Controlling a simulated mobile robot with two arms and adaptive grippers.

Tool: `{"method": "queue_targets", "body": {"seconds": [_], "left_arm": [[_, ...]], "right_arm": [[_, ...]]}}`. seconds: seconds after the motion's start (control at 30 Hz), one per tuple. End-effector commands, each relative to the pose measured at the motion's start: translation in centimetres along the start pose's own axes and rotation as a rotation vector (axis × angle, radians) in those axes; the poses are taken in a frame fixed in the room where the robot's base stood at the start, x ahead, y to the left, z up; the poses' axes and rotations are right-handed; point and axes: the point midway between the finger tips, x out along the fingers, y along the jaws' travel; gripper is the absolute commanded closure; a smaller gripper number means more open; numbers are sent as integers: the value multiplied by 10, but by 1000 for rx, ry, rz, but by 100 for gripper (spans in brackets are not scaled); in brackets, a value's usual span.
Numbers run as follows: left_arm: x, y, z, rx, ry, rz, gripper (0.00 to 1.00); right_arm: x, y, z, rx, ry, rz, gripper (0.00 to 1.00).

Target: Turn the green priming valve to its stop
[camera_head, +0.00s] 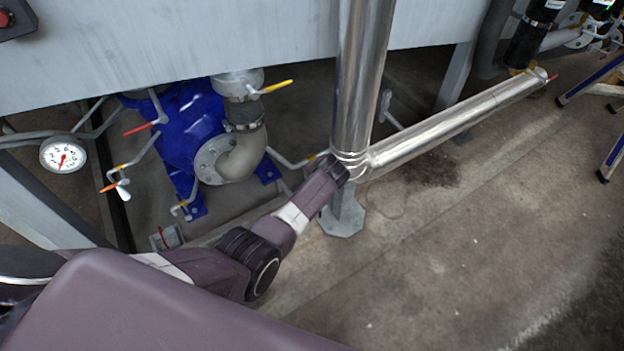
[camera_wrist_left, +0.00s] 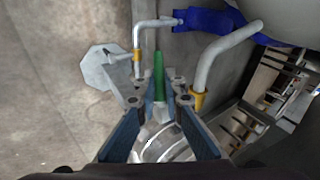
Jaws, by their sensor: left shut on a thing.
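The green priming valve (camera_wrist_left: 158,76) shows in the left wrist view as a narrow green handle, close to upright in the picture. My left gripper (camera_wrist_left: 160,97) is shut on it, with one finger on each side of the handle. In the head view my left gripper (camera_head: 335,170) reaches to the foot of the shiny vertical pipe. There the arm and the pipe hide the green valve. My right gripper is in neither view.
A shiny vertical pipe (camera_head: 360,75) and a slanting pipe (camera_head: 460,121) stand close to my gripper. A blue pump (camera_head: 185,125) with small red, yellow and orange handles is at the left. A round gauge (camera_head: 63,154) is further left.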

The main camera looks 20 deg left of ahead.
Motion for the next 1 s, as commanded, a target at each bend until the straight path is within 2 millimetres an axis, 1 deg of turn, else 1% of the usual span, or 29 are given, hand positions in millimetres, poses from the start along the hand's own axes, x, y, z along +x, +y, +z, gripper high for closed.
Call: {"method": "queue_targets", "body": {"seconds": [0.03, 0.2, 0.4, 0.9, 0.93, 1.0], "left_arm": [[0, 0, -2, 18, -22, -1, 100], [-3, -2, -2, 63, -93, 0, 100], [-5, -3, -1, 93, -137, 0, 100], [-6, -4, -1, 103, -151, -1, 100], [-6, -4, -1, 103, -151, -1, 89], [-6, -4, -1, 103, -150, -1, 81]], "right_arm": [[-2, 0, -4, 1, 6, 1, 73], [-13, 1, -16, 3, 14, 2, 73], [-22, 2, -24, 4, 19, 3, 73], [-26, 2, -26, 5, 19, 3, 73], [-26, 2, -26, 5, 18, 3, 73], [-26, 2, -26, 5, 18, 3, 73]]}}
